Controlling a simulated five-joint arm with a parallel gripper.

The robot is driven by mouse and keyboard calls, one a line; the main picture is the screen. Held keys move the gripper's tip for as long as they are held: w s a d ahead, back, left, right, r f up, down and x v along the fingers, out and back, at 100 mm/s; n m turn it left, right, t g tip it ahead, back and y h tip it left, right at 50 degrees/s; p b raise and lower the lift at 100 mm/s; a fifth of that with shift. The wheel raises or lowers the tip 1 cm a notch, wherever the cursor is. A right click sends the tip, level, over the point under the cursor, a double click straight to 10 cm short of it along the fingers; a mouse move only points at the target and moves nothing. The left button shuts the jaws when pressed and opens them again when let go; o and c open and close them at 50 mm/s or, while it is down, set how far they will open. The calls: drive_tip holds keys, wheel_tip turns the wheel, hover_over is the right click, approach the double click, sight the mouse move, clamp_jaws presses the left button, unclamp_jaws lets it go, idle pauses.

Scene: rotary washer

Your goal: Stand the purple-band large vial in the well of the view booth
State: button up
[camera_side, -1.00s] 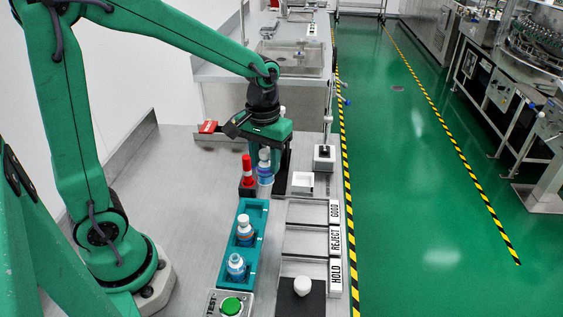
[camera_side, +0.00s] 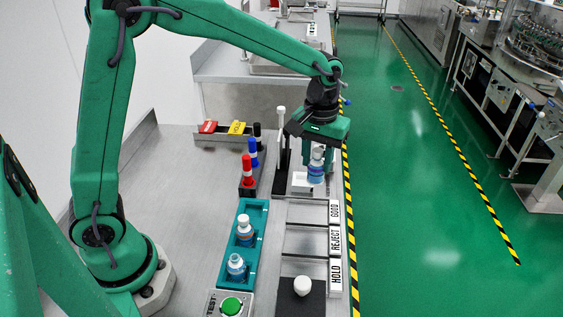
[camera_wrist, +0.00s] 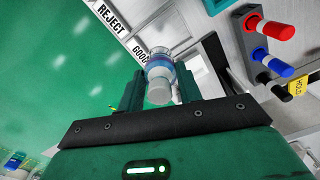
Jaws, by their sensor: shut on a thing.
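My gripper (camera_side: 317,158) is shut on a large vial with a white cap and a blue-purple band (camera_side: 316,173). It holds the vial upright. The vial also shows between the fingers (camera_wrist: 158,82) in the wrist view, cap toward the camera. In the side view the vial overlaps the right part of the view booth's white base (camera_side: 299,188), beside its dark upright panel (camera_side: 283,160). The vial hides part of the base, so the well is not clear. I cannot tell whether the vial's bottom touches it.
A teal rack (camera_side: 251,264) holds two vials. Red, blue and black markers (camera_side: 247,170) stand left of the booth. Trays labelled GOOD, REJECT and HOLD (camera_side: 306,242) lie in front. A green button box (camera_side: 231,306) is nearest. The bench at left is clear.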

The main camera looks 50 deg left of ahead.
drive_tip(key=shift+w+a+f, duration=0.9)
drive_tip(key=shift+a+f, duration=0.7)
drive_tip(key=shift+f, duration=0.15)
drive_tip(key=shift+w+a+f, duration=0.9)
drive_tip(key=shift+a+f, duration=0.65)
drive_tip(key=shift+f, duration=0.25)
drive_tip(key=shift+w+a+f, duration=0.9)
drive_tip(key=shift+a+f, duration=0.7)
drive_tip(key=shift+f, duration=0.15)
drive_tip(key=shift+f, duration=0.15)
drive_tip(key=o, duration=1)
wheel_tip(320, 180, up, 12)
drive_tip(key=shift+r, duration=0.2)
